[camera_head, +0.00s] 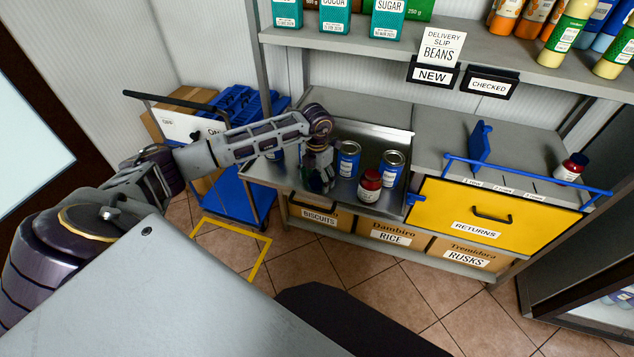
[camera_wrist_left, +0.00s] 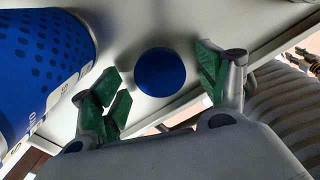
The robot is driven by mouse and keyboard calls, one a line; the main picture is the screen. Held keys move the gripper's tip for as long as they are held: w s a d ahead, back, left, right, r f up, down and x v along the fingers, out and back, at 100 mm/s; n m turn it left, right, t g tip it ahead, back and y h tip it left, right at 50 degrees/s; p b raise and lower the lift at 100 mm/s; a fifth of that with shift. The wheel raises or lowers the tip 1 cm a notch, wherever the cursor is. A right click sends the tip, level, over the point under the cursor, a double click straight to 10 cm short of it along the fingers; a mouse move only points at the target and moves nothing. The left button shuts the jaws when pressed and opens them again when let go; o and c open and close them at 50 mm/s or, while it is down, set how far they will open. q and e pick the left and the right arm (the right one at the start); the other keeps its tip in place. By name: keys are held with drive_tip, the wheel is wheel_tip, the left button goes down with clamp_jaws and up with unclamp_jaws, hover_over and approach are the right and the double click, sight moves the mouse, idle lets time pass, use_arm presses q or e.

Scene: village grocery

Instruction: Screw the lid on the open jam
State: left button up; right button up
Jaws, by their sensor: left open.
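A red jam jar (camera_head: 369,187) with a white label stands upright at the front of the metal tray (camera_head: 385,131); no lid shows on it. A round blue lid (camera_wrist_left: 160,72) lies flat on a pale surface in the left wrist view. I cannot make the lid out in the head view, where my arm may hide it. My left gripper (camera_head: 322,184) is low over the tray, left of the jam jar. In the left wrist view my left gripper (camera_wrist_left: 163,92) is open, its green-padded fingers on either side of the lid, apart from it. My right gripper is out of view.
Blue cans (camera_head: 348,161) (camera_head: 392,170) stand close beside the jar, and one large blue can (camera_wrist_left: 38,60) is left of the fingers in the wrist view. Another jar (camera_head: 571,168) with a dark lid stands far right. A shelf (camera_head: 450,42) runs above.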

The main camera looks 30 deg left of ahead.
sight(317, 181)
use_arm(q)
drive_tip(key=c, duration=0.8)
drive_tip(key=shift+r, duration=0.1)
wheel_tip(317, 181, up, 10)
drive_tip(key=shift+b, duration=0.35)
idle(0.4)
idle(0.3)
